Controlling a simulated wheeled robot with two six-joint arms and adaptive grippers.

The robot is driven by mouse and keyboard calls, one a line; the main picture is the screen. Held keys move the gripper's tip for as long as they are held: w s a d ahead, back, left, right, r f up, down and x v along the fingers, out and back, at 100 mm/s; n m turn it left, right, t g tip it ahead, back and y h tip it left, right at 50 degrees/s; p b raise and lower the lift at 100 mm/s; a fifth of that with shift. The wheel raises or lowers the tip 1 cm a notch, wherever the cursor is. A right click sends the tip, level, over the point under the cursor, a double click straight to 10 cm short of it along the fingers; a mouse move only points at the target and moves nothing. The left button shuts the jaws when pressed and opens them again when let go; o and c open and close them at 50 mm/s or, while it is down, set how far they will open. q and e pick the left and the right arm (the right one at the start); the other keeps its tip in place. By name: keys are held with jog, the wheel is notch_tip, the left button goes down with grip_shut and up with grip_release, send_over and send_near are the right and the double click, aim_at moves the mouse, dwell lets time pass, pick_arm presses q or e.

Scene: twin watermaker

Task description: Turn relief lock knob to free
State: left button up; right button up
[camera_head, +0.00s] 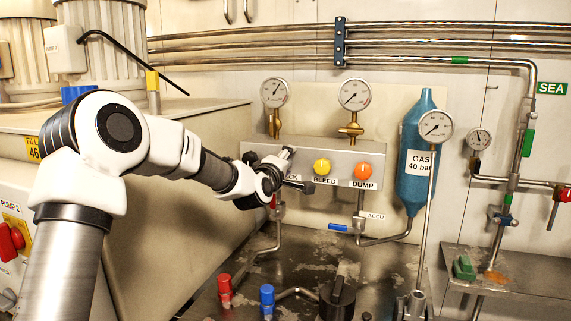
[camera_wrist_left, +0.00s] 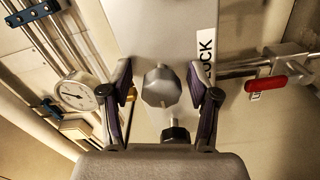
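A grey faceted knob (camera_wrist_left: 160,87) sits on the front of the grey valve block beside a label (camera_wrist_left: 206,50) reading "…OCK" in the left wrist view. My left gripper (camera_head: 296,171) is at the left part of the valve block (camera_head: 267,150). In the left wrist view its two dark fingers are open, one on each side of the knob. I see gaps between fingers and knob; contact cannot be told. A smaller dark knob (camera_wrist_left: 175,132) lies nearer the palm. In the head view the gripper hides the lock knob and most of its label. My right gripper is not in view.
The yellow BLEED knob (camera_head: 322,167) and orange DUMP knob (camera_head: 363,171) stand right of the gripper. Gauges (camera_head: 354,95) rise above the block. A red-handled valve (camera_wrist_left: 266,84) shows in the wrist view. A blue gas bottle (camera_head: 414,190) stands farther right.

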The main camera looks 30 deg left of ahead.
pick_arm(q)
jog(key=shift+s, duration=0.2)
jog(key=v, duration=1.1)
jog(key=shift+s+d, duration=0.25)
